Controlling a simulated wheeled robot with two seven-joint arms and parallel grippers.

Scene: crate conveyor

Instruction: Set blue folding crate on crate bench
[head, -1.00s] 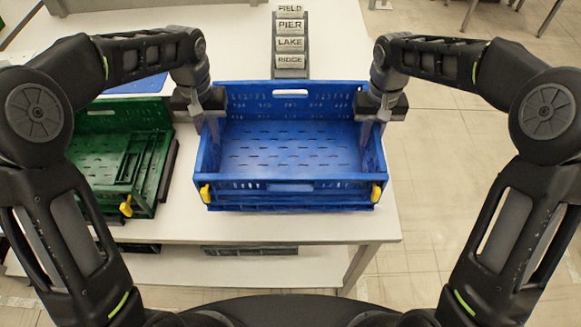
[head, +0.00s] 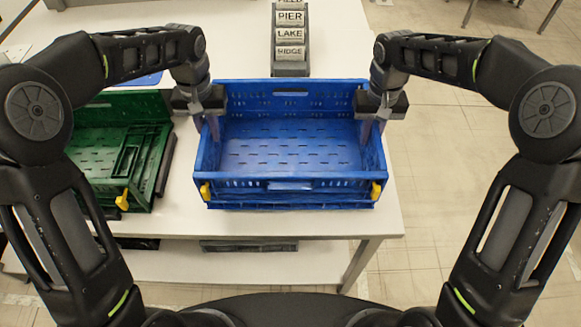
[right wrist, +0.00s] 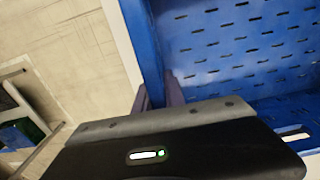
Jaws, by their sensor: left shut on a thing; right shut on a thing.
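The blue folding crate (head: 290,184) is unfolded and empty, with yellow latches at its front corners. It is over the right end of the white bench (head: 180,229) in the head view; I cannot tell whether it touches the top. My left gripper (head: 213,125) is shut on the crate's left wall. My right gripper (head: 369,130) is shut on its right wall. In the right wrist view the blue wall (right wrist: 146,50) runs between the fingers, and the slotted crate floor (right wrist: 240,50) shows beside it.
A green crate (head: 144,170) with its near side folded stands just left of the blue one. A dark stand with label plates (head: 290,45) is behind it. A lower shelf (head: 190,262) shows under the bench. Open floor (head: 440,170) lies to the right.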

